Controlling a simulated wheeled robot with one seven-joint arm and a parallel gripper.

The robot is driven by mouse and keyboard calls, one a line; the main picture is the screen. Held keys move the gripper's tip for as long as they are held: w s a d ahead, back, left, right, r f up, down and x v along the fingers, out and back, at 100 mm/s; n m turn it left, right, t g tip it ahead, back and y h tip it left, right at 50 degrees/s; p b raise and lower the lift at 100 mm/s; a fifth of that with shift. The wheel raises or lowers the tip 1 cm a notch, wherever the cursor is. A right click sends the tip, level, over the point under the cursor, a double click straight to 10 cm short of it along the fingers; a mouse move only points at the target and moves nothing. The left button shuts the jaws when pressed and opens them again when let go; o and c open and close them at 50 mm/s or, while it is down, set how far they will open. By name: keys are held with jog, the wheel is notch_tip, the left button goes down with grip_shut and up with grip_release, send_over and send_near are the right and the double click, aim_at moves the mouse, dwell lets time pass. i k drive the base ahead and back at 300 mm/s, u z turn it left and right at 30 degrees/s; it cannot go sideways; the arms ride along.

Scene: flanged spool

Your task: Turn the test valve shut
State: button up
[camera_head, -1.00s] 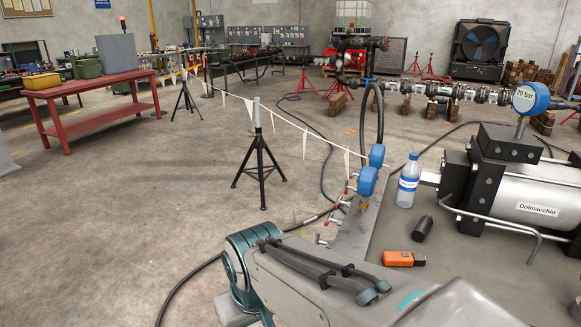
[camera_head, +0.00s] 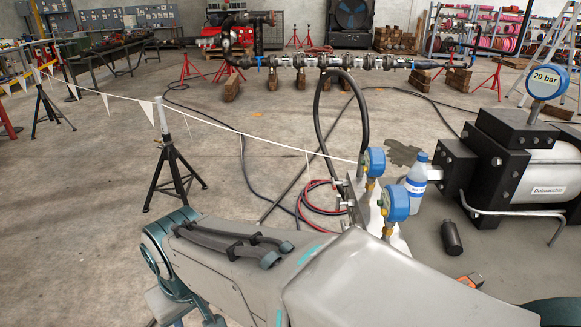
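I cannot single out the test valve with certainty. Small fittings (camera_head: 343,202) sit along the left side of an upright metal plate (camera_head: 401,243), too small to tell which are valve handles or how they are turned. Two blue-rimmed gauges (camera_head: 395,204) stand on this plate. A third blue gauge (camera_head: 546,82), labelled 20 bar, stands on the black-and-silver pump (camera_head: 500,165) at the right. My gripper is not in view. My own grey arm links cross the bottom of the picture, in front of the plate's lower part.
A water bottle (camera_head: 416,180), a black cylinder (camera_head: 452,237) and an orange device (camera_head: 470,280) are right of the plate. Red and black hoses (camera_head: 318,212) lie left of it. A pennant line (camera_head: 240,132) runs from the plate past a black stand (camera_head: 171,175).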

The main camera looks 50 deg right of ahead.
aim_at(332, 180)
jog(key=z, duration=0.75)
jog(key=i, duration=0.85)
jog(key=z, duration=1.1)
jog(key=i, duration=0.2)
jog(key=z, duration=0.05)
